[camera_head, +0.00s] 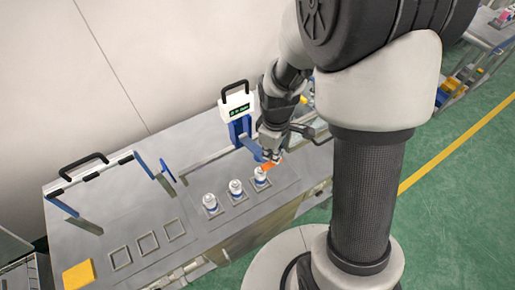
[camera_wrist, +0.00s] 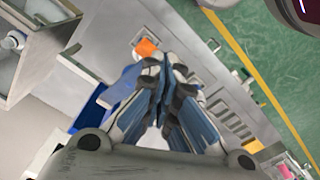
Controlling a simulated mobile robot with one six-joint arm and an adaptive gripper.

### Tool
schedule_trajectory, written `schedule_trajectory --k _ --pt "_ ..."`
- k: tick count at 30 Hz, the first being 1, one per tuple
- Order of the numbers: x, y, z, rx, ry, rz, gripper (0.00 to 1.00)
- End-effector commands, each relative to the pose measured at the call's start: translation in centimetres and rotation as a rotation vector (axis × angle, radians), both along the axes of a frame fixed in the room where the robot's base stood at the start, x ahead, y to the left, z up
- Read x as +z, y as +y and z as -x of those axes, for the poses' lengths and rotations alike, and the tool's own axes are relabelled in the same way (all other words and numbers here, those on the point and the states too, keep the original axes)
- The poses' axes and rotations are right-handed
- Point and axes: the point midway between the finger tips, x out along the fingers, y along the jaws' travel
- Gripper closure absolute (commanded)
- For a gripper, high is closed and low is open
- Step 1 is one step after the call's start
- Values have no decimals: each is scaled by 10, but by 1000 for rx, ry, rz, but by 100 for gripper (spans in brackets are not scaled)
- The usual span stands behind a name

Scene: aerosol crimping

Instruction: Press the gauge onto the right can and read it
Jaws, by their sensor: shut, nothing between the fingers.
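Three white-and-blue cans stand upright in a row in square holders in the head view. The right can (camera_head: 260,174) stands nearest my gripper. My gripper (camera_head: 269,158) is shut and empty, close above and behind that can. In the wrist view its fingers (camera_wrist: 164,72) are together with nothing between them. A small orange piece (camera_head: 268,165) lies beside the fingertips; an orange patch (camera_wrist: 147,47) also shows just past them in the wrist view. I cannot tell which thing is the gauge. No reading on a gauge is legible.
A white box with a green display and black handle (camera_head: 236,107) stands on a blue post behind the cans. Empty square holders (camera_head: 148,243) and a yellow block (camera_head: 78,276) are at left. A black-handled blue-and-grey frame (camera_head: 84,162) stands at far left. Bare bench lies between.

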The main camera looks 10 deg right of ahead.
Motion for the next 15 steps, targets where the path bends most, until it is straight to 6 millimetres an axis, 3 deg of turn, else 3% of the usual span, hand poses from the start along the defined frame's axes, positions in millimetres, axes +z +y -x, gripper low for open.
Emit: schedule_trajectory --k 15 --pt "-14 0 0 0 1 -1 100"
